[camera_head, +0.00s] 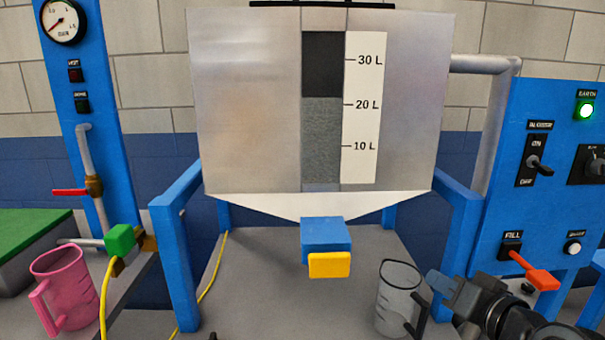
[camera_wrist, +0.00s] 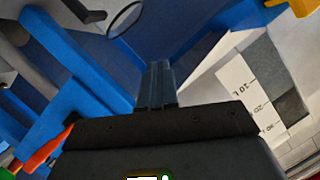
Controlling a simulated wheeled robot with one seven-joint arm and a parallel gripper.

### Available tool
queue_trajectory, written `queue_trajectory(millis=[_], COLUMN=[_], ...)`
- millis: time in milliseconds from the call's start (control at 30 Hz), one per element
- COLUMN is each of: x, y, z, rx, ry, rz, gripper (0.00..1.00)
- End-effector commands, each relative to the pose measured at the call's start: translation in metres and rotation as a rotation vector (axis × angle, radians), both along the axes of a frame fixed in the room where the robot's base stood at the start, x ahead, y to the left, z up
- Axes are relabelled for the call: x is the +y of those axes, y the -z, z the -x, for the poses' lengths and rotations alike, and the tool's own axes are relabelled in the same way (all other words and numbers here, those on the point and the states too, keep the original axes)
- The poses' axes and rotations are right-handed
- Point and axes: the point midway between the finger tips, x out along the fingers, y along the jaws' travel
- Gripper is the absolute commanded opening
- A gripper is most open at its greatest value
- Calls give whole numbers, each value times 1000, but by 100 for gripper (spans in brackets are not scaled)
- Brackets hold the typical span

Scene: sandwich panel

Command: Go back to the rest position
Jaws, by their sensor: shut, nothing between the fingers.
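My gripper (camera_head: 436,281) is at the lower right in the head view, just right of a clear jug (camera_head: 393,300) with a dark handle. Its blue-grey fingers are together with nothing between them. In the wrist view the shut fingers (camera_wrist: 157,85) point up the picture, towards the blue wall. Whether the gripper touches the jug's handle I cannot tell. The clear jug stands upright on the grey surface, and its rim shows at the top of the wrist view (camera_wrist: 125,18).
A steel tank (camera_head: 245,100) with a litre scale stands on a blue frame (camera_head: 177,260), a yellow-fronted outlet (camera_head: 329,264) below it. At right is a blue panel (camera_head: 535,215) with switches and a red lever (camera_head: 540,278). A pink jug (camera_head: 70,290) stands at left.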

Motion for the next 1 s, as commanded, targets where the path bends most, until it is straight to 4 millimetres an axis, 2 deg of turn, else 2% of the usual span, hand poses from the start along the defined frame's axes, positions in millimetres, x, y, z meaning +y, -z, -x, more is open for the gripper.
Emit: queue_trajectory(millis=[33, 200, 367, 500, 733, 867, 1000], x=[10, 28, 39, 45, 47, 44, 39], y=[17, 56, 85, 103, 116, 113, 102], z=[16, 65, 119, 170, 259, 308, 358], rx=[4, -5, -6, -5, -4, -9, -20], ry=[17, 86, 145, 187, 228, 234, 219], rz=[-12, -15, 10, 52, 160, 237, 331], gripper=[0, 0, 0, 0, 0, 0, 0])
